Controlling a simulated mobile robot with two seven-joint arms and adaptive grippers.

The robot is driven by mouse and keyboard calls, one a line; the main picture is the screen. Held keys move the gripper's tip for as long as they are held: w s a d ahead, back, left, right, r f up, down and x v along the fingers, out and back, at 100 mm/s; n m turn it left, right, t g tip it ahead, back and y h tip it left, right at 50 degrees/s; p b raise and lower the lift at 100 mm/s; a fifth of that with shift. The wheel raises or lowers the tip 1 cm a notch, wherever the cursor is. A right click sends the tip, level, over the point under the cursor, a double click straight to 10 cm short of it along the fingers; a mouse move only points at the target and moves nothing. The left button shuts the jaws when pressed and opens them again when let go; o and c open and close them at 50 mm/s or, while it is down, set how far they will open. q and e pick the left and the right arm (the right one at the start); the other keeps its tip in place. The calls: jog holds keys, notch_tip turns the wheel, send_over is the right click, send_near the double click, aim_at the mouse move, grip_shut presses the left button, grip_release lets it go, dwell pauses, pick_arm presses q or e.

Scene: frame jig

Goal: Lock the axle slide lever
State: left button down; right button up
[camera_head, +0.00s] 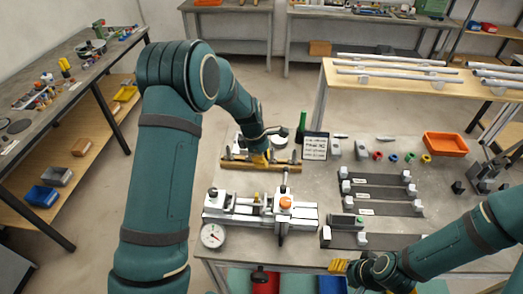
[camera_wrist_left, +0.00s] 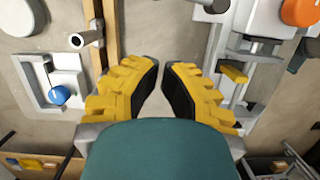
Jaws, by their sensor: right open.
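The axle jig (camera_head: 245,212) is a pale metal fixture with rails at the table's front left. A block with an orange knob (camera_head: 286,203) sits on its right part; the knob also shows at the upper right of the left wrist view (camera_wrist_left: 300,12). A small yellow tab (camera_wrist_left: 233,73) shows beside the rail in that view; I cannot tell for sure that it is the slide lever. My left gripper (camera_head: 262,158) is behind the jig, fingers apart and empty in the left wrist view (camera_wrist_left: 161,68). My right gripper (camera_head: 338,266) is open at the table's front edge, right of the jig.
A round dial gauge (camera_head: 212,235) stands at the jig's front left. A wooden-edged fixture (camera_head: 236,163) is by my left gripper. A small sign (camera_head: 315,146), dark slotted holders (camera_head: 380,190) and an orange bin (camera_head: 444,145) are to the right.

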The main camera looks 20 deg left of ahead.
aim_at(285, 179)
pick_arm(q)
jog(key=x, duration=0.3)
jog(key=shift+f, duration=0.35)
jog(key=shift+w+d, duration=0.15)
jog(key=shift+d, duration=0.45)
jog(key=shift+w+d, duration=0.2)
jog(key=shift+d, duration=0.4)
jog(key=shift+w+d+f, duration=0.1)
jog(key=shift+d+f, duration=0.05)
jog(key=shift+d, duration=0.5)
